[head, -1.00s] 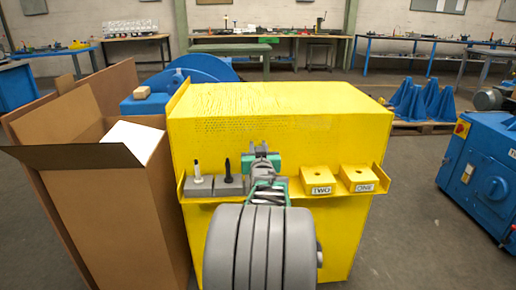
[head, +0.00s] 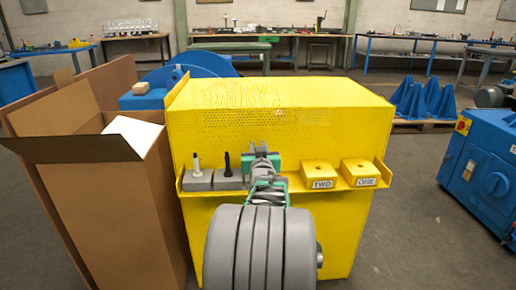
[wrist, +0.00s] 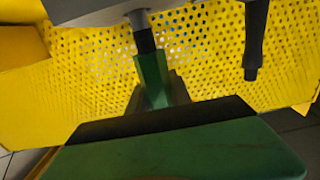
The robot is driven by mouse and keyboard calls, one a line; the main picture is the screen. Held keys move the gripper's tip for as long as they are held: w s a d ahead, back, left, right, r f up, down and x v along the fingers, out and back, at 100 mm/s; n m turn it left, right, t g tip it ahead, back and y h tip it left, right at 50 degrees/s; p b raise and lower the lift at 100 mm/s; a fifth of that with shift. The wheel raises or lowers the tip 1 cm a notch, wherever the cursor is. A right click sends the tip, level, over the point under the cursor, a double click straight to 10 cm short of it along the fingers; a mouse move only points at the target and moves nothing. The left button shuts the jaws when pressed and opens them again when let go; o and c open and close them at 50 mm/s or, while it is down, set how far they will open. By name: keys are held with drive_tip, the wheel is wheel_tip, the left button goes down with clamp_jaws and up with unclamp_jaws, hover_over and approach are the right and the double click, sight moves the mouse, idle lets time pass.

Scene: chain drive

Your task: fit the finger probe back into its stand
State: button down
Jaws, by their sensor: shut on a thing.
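My gripper (head: 263,168) is at the front ledge of the yellow machine, right of two grey blocks. The wrist view shows its green finger (wrist: 152,80) shut on a dark probe (wrist: 145,42) with a lighter grey shaft. The shaft's end meets the edge of a grey block (wrist: 95,12), the likely stand; I cannot tell whether it is inserted. In the head view my gripper largely hides this spot. A white-topped probe (head: 196,162) and a black probe (head: 227,162) stand upright in the grey blocks to the left. The black one also shows in the wrist view (wrist: 255,40).
The perforated yellow machine (head: 280,105) rises behind. An open cardboard box (head: 105,200) stands close on the left. Floor is free on the right, before a blue machine (head: 485,170).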

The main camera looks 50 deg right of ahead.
drive_tip(key=shift+f, duration=0.15)
drive_tip(key=c, duration=1.1)
unclamp_jaws()
drive_tip(key=p+v, duration=0.1)
drive_tip(key=v, duration=0.7)
